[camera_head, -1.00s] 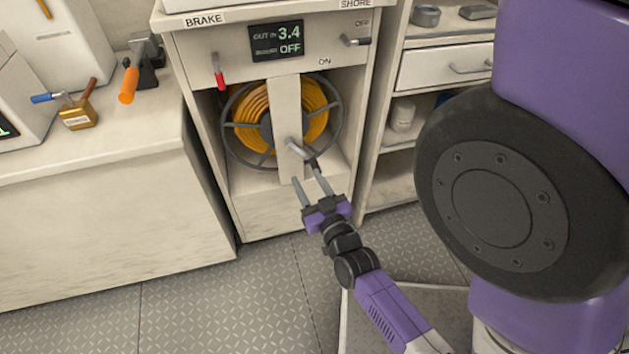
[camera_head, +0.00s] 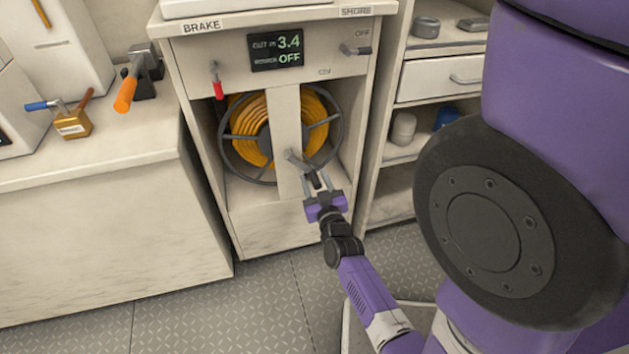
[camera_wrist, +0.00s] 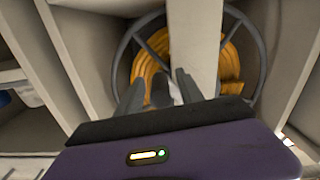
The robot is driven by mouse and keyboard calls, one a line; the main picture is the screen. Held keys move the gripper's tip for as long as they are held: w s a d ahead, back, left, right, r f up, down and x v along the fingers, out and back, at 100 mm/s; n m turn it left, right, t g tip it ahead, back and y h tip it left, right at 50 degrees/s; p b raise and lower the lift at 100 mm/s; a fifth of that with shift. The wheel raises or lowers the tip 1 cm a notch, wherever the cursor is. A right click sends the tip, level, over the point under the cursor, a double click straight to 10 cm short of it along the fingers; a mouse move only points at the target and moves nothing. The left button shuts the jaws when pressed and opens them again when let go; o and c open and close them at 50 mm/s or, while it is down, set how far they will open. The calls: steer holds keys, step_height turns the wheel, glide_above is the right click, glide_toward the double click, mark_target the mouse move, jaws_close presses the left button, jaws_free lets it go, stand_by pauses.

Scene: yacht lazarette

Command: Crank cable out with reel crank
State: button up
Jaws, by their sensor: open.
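The cable reel sits in a cabinet bay, with orange-yellow cable (camera_head: 250,128) wound inside a grey wheel (camera_head: 338,130). It also shows in the wrist view (camera_wrist: 147,75). A pale upright post (camera_head: 287,105) stands in front of it. The grey reel crank (camera_head: 297,160) sticks out from the post, its handle angled down to the right. My gripper (camera_head: 317,182) is open at the crank's handle end, with fingers pointing at the reel. In the wrist view the fingers (camera_wrist: 157,92) are apart, with a grey part of the crank partly seen between them. Contact cannot be told.
Above the reel, a display (camera_head: 275,50) reads 3.4 and OFF. A red-tipped brake lever (camera_head: 217,88) hangs left of it and a grey shore switch (camera_head: 356,50) is at right. A counter (camera_head: 90,160) with tools stands left, shelves (camera_head: 400,150) right.

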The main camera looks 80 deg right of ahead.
steer(key=shift+d, duration=0.15)
jaws_close()
steer(key=shift+s+r, duration=0.1)
steer(key=shift+s, duration=0.05)
stand_by(1.2)
